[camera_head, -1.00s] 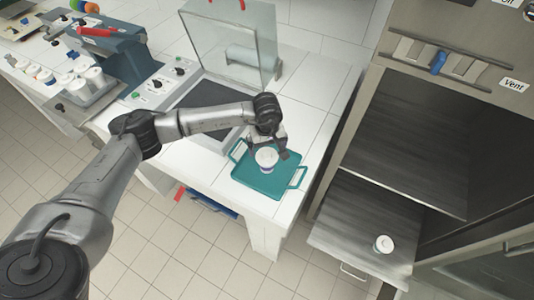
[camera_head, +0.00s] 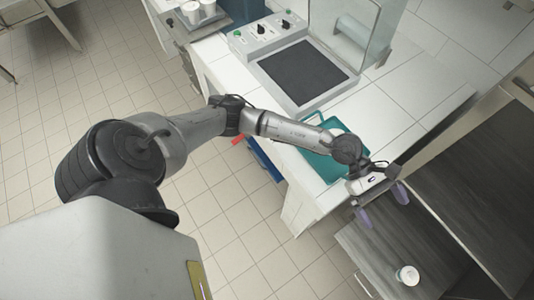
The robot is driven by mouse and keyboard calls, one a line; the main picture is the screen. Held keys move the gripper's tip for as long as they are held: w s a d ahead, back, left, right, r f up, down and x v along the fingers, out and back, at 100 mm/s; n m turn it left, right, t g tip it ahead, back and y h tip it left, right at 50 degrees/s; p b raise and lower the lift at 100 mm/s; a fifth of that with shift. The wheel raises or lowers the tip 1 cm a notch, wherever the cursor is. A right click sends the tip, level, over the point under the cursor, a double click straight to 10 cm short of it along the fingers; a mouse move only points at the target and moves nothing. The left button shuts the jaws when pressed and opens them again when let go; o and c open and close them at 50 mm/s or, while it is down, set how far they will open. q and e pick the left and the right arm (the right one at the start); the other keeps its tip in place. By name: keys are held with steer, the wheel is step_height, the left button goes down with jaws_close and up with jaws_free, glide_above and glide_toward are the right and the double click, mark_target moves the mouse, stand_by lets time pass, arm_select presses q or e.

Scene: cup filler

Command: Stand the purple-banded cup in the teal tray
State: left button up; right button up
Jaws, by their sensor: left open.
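The teal tray (camera_head: 325,170) lies on the white counter, partly covered by my left forearm and wrist. No cup shows in the tray's visible part; the rest of it is hidden behind my arm. My left gripper (camera_head: 382,205) is open, its two fingers apart with nothing seen between them. It hangs to the right of the tray, past the counter's edge. My right gripper is not in view.
A white cup (camera_head: 407,275) stands on the dark pull-out shelf (camera_head: 375,255) at lower right; its band is unclear. The machine with a black plate (camera_head: 303,72) and clear cover stands behind the tray. Other cups (camera_head: 191,11) are at top left.

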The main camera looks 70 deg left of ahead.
arm_select(q)
step_height(320, 180, up, 7)
steer(key=n+t+h, duration=0.1)
steer(key=n+t, duration=1.1)
steer(key=n, duration=0.6)
steer(key=s+a+f+n+y, duration=0.3)
steer(key=a+f+n+y, duration=0.4)
steer(key=n, duration=0.5)
steer(key=s+a+f+n+y, duration=0.25)
steer(key=a+n+y, duration=0.25)
steer(key=n+y, duration=0.5)
steer(key=s+a+f+n+g+h, duration=0.1)
steer(key=s+f+n+g, duration=0.4)
steer(key=s, duration=0.5)
steer(key=s+a+f+n+g, duration=0.1)
steer(key=s+f+n+g, duration=0.5)
steer(key=s, duration=0.4)
steer(key=shift+a+f+n+h, duration=0.2)
steer(key=shift+f+n+h, duration=0.15)
steer(key=shift+n+h, duration=0.05)
steer(key=shift+s, duration=0.1)
